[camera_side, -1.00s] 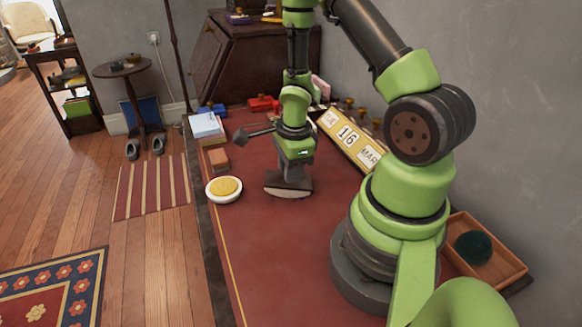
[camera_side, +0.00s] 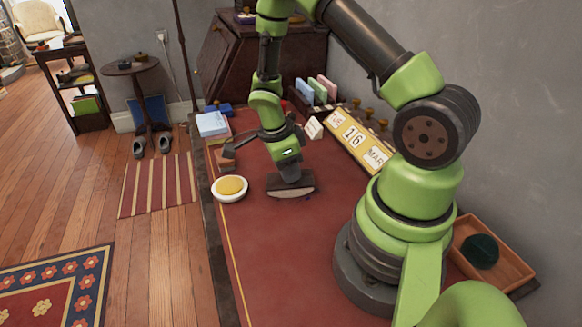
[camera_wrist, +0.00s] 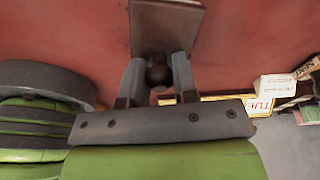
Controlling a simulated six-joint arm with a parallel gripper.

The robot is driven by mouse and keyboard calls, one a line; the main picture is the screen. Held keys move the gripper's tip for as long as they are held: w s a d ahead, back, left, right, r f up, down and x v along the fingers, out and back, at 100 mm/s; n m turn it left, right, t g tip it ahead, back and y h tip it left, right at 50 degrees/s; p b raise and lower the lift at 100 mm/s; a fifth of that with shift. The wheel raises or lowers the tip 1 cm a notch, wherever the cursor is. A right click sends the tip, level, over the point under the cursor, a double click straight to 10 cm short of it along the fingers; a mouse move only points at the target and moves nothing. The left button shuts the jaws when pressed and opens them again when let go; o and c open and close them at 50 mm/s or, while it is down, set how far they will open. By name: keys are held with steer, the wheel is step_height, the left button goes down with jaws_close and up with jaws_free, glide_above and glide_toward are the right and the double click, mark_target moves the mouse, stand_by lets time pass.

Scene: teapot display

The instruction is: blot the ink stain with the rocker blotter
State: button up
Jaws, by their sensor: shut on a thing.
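The rocker blotter (camera_side: 293,190) has a dark flat top and a pale curved underside. It sits at or just above the red desktop in the middle of the side view; I cannot tell for sure whether it touches. My gripper (camera_side: 289,174) is shut on the blotter's knob and leans a little. In the wrist view, the gripper's two fingers (camera_wrist: 158,75) clasp the dark round knob, with the blotter's brown plate (camera_wrist: 168,22) beyond it.
A white dish with a yellow top (camera_side: 230,188) stands left of the blotter. A date calendar (camera_side: 355,138) and a card rack (camera_side: 318,92) line the wall side. A wooden tray (camera_side: 505,250) holds a dark green round thing. The red desktop (camera_side: 290,260) in front is clear.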

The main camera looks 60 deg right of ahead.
steer(key=shift+w+a+g, duration=0.15)
steer(key=shift+w+g, duration=0.1)
steer(key=shift+g, duration=0.25)
steer(key=shift+h, duration=0.3)
steer(key=shift+s+d+t+y, duration=0.3)
steer(key=shift+s+t+y, duration=0.3)
steer(key=shift+t, duration=0.4)
steer(key=shift+r, duration=0.15)
steer(key=shift+r, duration=3.4)
